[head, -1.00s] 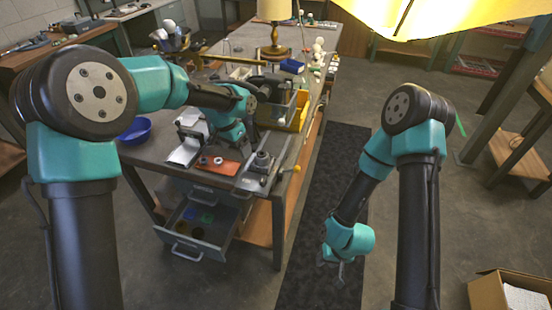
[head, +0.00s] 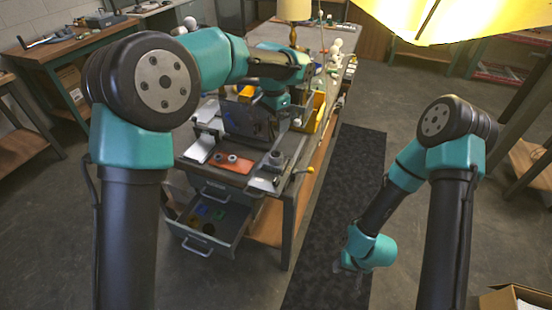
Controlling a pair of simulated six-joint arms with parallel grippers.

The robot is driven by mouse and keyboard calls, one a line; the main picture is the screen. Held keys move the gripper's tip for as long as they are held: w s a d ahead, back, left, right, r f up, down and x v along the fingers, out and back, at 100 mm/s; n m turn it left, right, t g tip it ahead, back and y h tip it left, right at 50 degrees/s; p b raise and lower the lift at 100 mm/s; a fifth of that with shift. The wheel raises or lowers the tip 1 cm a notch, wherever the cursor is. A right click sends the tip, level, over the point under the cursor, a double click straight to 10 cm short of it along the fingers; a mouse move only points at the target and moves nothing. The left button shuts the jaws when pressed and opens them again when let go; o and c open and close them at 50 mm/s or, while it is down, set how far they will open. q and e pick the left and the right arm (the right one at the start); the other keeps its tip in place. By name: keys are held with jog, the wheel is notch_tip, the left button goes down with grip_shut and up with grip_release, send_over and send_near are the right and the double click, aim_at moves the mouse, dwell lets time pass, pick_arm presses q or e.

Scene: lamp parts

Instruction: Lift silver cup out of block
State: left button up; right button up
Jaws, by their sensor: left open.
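A small silver-grey cup (head: 276,157) stands upright in a dark grey block at the front right of the workbench; how deep it sits is too small to tell. My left gripper (head: 273,117) is over the bench, behind the cup and apart from it. It is open, and its fingers are mostly lost against the grey bins. My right gripper (head: 349,263) hangs low over the dark floor mat, away from the bench; its fingers are too small to read.
An orange-red mat (head: 230,162) with small rings lies left of the block. A yellow-knobbed lever (head: 310,170) is at its right. An open drawer (head: 208,222) juts out below. A yellow bin (head: 315,112) and a lamp (head: 294,12) stand farther back.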

pick_arm(q)
send_near(275, 154)
jog(key=f, duration=0.5)
jog(key=shift+w+a+f, duration=0.2)
jog(key=shift+a+f, duration=0.05)
jog(key=shift+f, duration=0.1)
jog(key=shift+s+d+f, duration=0.1)
jog(key=shift+f, duration=1.2)
jog(key=shift+s+d+f, duration=0.1)
jog(key=shift+f, duration=1.15)
jog(key=shift+c, duration=0.3)
jog(key=c, duration=1)
jog(key=shift+o, duration=0.2)
jog(key=shift+r, duration=0.1)
